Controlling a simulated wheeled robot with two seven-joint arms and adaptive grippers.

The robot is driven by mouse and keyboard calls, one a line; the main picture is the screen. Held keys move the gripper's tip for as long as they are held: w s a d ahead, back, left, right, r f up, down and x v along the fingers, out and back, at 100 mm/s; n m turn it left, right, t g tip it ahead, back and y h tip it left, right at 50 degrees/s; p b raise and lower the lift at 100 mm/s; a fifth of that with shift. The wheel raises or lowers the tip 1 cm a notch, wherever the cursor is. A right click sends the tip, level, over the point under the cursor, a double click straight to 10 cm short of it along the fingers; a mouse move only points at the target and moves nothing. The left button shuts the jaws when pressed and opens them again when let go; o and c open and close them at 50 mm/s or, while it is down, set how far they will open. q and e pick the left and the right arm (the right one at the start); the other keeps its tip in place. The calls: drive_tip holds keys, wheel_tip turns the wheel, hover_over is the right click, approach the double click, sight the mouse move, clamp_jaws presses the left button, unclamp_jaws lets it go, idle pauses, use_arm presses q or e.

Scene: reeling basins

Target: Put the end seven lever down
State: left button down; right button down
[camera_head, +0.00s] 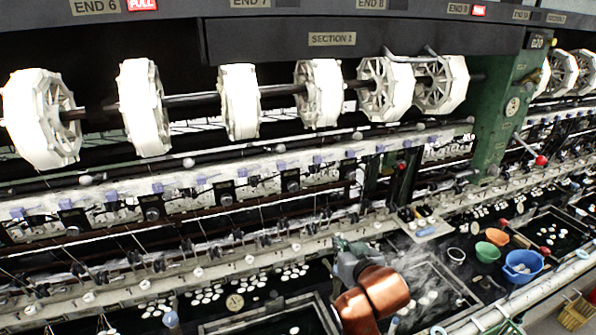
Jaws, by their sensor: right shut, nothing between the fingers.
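The END 7 label (250,3) is at the top edge, left of the SECTION 1 sign (332,39). A white reel (239,102) hangs below it on the long shaft. I cannot make out for certain which small part on the rail under the reels is the end seven lever. My right gripper (343,243) is at the lower middle, at the end of my copper-coloured arm, above the basin edge. It is shut and empty, and its fingertips are small and partly hidden. It appears apart from the reels. My left gripper is not in view.
A green post (501,115) with a red-knobbed lever (541,160) stands at the right. Dark basins with white cocoons (205,295) run along the front. Blue (523,266), green and orange bowls sit at the lower right.

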drive_tip(key=s+a+r+n+t+y, duration=0.1)
drive_tip(key=s+a+r, duration=0.25)
drive_tip(key=r, duration=0.65)
drive_tip(key=s+a+r+t+y, duration=0.1)
drive_tip(key=s+a+r+t, duration=0.2)
drive_tip(key=r, duration=0.8)
drive_tip(key=s+a+r+n+y, duration=0.1)
drive_tip(key=s+a+r, duration=0.3)
drive_tip(key=r, duration=0.6)
drive_tip(key=shift+a+p+x, duration=0.2)
drive_tip(key=shift+x, duration=3.1)
drive_tip(key=shift+a+p+x, duration=0.15)
drive_tip(key=shift+a+x, duration=0.05)
drive_tip(key=shift+x, duration=3.05)
drive_tip(key=shift+s+r, duration=0.1)
drive_tip(key=shift+r, duration=0.1)
drive_tip(key=shift+f, duration=0.5)
drive_tip(key=shift+f, duration=0.1)
